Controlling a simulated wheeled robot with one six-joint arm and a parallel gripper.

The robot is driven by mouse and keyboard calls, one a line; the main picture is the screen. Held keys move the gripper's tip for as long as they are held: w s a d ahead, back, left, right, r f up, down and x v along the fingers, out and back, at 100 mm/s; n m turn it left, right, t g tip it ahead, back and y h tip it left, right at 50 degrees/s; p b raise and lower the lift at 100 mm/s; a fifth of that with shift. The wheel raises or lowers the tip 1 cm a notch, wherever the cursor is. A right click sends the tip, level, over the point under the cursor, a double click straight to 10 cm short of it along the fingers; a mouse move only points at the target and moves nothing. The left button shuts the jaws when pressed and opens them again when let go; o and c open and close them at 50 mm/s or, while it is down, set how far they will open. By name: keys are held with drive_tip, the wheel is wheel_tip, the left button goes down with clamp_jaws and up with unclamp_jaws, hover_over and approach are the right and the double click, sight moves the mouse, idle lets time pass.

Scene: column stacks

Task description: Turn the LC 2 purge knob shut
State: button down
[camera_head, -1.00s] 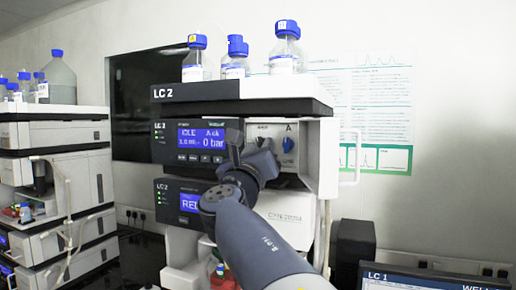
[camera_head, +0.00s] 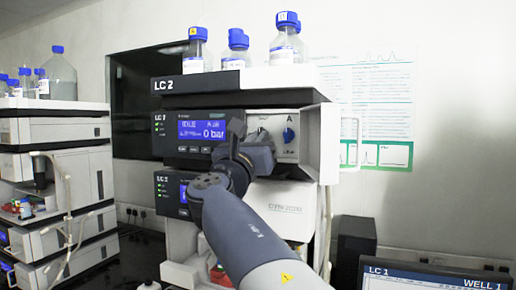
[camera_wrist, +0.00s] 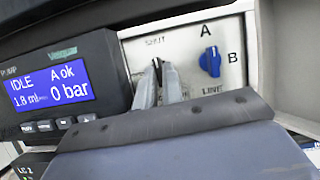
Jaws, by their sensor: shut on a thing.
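The LC 2 purge knob (camera_wrist: 157,63) is a small dark knob on the light panel, under the word SHUT in the wrist view. My gripper (camera_wrist: 158,82) is shut on it, with one grey finger on each side. The fingers hide much of the knob, and its exact angle is hard to tell. In the head view my gripper (camera_head: 261,136) is at the LC 2 panel (camera_head: 284,153). The pump display (camera_wrist: 52,85) beside it reads IDLE, A ok and 0 bar.
A blue selector knob (camera_wrist: 210,61), marked A, B and LINE, sits just right of my fingers. It also shows in the head view (camera_head: 288,135). An open white door (camera_head: 329,143) stands right of the panel. Several blue-capped bottles (camera_head: 285,40) stand on top.

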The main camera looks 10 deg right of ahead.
drive_tip(key=shift+m+g+h, duration=0.3)
drive_tip(key=shift+m, duration=0.5)
drive_tip(key=c, duration=1.5)
unclamp_jaws()
drive_tip(key=shift+w, duration=0.1)
drive_tip(key=shift+c, duration=0.2)
drive_tip(key=b+v, duration=0.3)
drive_tip(key=v, duration=0.8)
drive_tip(key=shift+d, duration=0.1)
